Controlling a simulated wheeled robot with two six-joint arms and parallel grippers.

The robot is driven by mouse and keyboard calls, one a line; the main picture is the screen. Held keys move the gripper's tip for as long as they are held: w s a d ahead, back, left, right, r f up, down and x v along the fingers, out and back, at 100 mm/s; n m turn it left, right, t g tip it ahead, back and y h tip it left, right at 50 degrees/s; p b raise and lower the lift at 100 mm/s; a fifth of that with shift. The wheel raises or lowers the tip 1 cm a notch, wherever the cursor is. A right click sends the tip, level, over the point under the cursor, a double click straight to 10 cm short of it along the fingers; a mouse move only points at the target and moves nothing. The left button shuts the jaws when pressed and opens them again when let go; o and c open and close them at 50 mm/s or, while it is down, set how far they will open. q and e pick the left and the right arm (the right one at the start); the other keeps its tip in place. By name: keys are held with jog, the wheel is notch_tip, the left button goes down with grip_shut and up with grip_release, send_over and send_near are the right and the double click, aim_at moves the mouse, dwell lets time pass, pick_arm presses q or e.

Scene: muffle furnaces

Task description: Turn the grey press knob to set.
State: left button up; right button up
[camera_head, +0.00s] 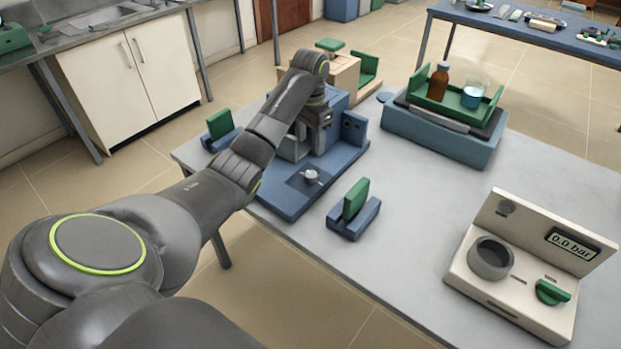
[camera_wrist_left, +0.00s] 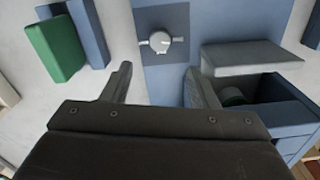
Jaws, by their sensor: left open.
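A small light-grey knob with short side lugs (camera_head: 310,175) sits on a dark square plate on the blue press base (camera_head: 285,198). The knob also shows at the top middle of the left wrist view (camera_wrist_left: 160,42). A beige unit (camera_head: 490,297) at the right has a dark-grey round part (camera_head: 490,257), a green knob (camera_head: 552,292) and a display (camera_head: 567,242) reading 0.0 bar. I cannot tell which part is the press knob. My left gripper (camera_wrist_left: 157,80) is open and empty over the blue press, its fingertips apart from the light-grey knob. My right gripper is out of view.
A green block in a blue holder (camera_head: 354,210) stands beside the press. A tray with a brown bottle (camera_head: 438,82) and a beaker (camera_head: 474,94) stands behind on a blue box.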

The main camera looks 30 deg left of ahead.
aim_at(310, 174)
pick_arm(q)
notch_tip(310, 174, down, 12)
jog(key=shift+r, duration=0.2)
jog(key=shift+c, duration=0.3)
jog(key=shift+p, duration=0.3)
jog(key=c, duration=0.9)
